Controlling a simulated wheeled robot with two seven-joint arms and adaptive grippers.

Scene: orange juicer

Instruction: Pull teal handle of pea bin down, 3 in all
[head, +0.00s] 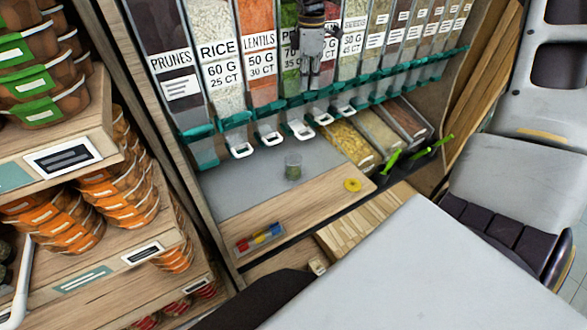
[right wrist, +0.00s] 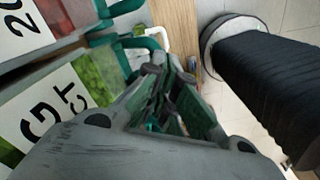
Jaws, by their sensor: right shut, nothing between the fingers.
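The pea bin (head: 290,85) shows green peas behind a partly hidden label in the head view. Its teal handle with a white lip (head: 301,131) sticks out at its foot. My right gripper (head: 308,88) hangs in front of the pea bin, above the handle, and covers part of the label. Its fingers are shut and empty. In the right wrist view the fingers (right wrist: 172,112) lie beside the green bin front (right wrist: 98,78), and a teal handle (right wrist: 140,43) shows beyond them; contact cannot be told. My left gripper is not in view.
A clear cup (head: 293,168) with something greenish stands on the grey counter mat (head: 250,183) below the bins. A yellow ring (head: 352,185) and a small coloured box (head: 259,238) lie on the counter. Neighbouring rice (head: 237,150) and lentils (head: 270,138) handles are close by.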

